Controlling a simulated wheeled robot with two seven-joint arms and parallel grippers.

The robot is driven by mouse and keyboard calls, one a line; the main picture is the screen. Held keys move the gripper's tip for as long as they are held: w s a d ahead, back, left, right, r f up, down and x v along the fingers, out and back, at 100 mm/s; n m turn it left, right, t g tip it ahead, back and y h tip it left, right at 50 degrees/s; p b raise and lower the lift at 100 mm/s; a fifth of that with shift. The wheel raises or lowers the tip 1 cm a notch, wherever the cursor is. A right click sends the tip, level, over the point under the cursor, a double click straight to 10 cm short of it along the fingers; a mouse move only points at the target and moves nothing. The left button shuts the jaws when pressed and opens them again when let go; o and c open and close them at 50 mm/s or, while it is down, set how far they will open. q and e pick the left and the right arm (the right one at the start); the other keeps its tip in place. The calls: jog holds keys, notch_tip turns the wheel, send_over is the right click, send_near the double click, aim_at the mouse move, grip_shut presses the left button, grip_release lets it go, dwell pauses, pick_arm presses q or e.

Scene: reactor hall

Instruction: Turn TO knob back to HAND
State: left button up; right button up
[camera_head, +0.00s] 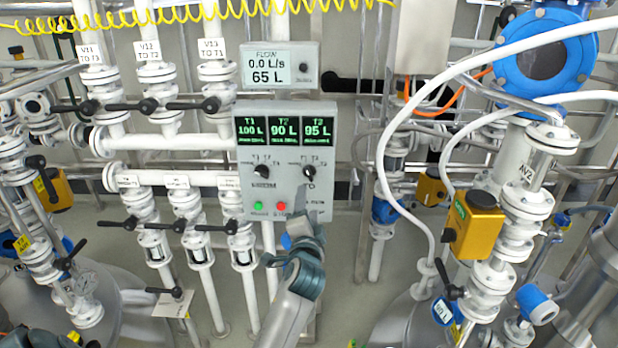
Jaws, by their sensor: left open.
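The TO knob (309,171) is a small black rotary knob on the right of the grey control box (322,118). The position its pointer marks is too small to read surely. A similar FROM knob (262,171) sits to its left. My left gripper (304,216) is open and empty, in front of the box's lower edge, just below the TO knob and apart from it. It partly hides the panel's lower right labels.
Green (257,206) and red (281,207) buttons sit close beside my left gripper. Three tank displays (283,129) top the box, reading 100 L, 90 L and 95 L. A flow meter (270,67) hangs above. White valve pipes (170,122) stand left; a yellow actuator (474,225) stands right.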

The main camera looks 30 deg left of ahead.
aim_at(309, 176)
pick_arm(q)
jog(key=p+x, duration=0.3)
jog(key=x, duration=0.9)
jog(key=shift+a+r, duration=0.1)
jog(key=shift+w+a, duration=0.25)
jog(key=shift+w, duration=0.35)
jog(key=shift+a, duration=0.1)
jog(key=c, duration=1)
